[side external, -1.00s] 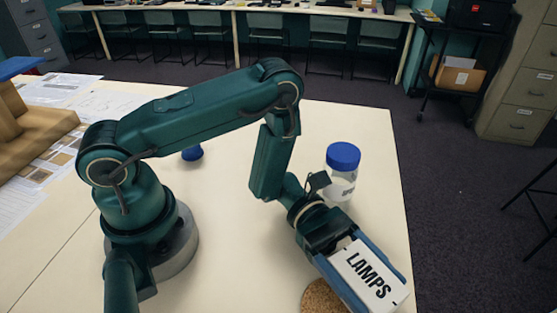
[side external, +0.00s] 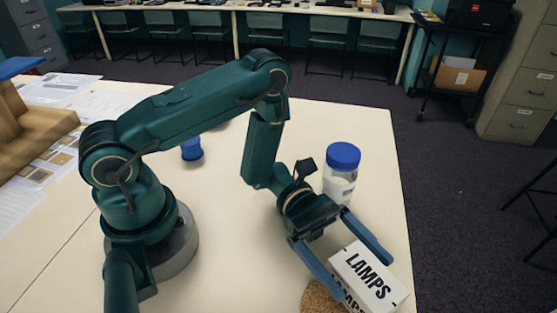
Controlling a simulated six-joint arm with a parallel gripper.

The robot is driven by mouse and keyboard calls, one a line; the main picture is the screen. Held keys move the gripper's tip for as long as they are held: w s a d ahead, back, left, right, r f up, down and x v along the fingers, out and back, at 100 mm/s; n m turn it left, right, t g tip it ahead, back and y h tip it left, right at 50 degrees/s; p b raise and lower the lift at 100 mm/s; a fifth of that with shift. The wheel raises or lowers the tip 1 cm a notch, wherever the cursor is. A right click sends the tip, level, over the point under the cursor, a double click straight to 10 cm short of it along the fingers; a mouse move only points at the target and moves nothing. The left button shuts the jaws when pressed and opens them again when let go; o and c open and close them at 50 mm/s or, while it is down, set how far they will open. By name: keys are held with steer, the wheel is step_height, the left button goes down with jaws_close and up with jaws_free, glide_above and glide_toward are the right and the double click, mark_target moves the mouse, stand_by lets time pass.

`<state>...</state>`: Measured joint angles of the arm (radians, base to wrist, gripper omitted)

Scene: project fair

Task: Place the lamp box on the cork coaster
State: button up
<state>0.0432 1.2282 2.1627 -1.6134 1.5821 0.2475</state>
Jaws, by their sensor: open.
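The lamp box (side external: 369,276), white with black "LAMPS" lettering, is at the lower right of the side view. The round cork coaster (side external: 317,298) shows at the box's left, cut by the bottom edge of the picture. The box hides part of the coaster, and I cannot tell how much of its base rests on it. My gripper (side external: 366,278) is open, with its blue fingers spread apart. One finger is along the far side of the box and the other is on the near left, over the coaster.
A small blue object (side external: 191,148) stands farther left, behind my arm. Papers (side external: 55,92) and a brown stepped model (side external: 32,133) are at the table's left. The table's right edge is close to the box.

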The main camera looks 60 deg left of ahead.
steer(key=shift+a, duration=0.8)
step_height(320, 180, up, 7)
steer(key=shift+f, duration=0.15)
steer(key=shift+s+r+m+g, duration=0.3)
steer(key=shift+r+m, duration=0.1)
steer(key=shift+r, duration=0.1)
steer(key=s+a+r+m+g+y, duration=0.3)
steer(key=s+m+g+y, duration=0.1)
steer(key=s+m+y, duration=0.6)
steer(key=w+a+r+m+t+y, duration=0.2)
steer(key=a+m+t+y, duration=0.5)
steer(key=a+t, duration=0.3)
steer(key=a+y, duration=0.1)
steer(key=a, duration=0.2)
steer(key=shift+w+a+r, duration=0.2)
steer(key=shift+w+a, duration=0.1)
steer(key=shift+w, duration=0.1)
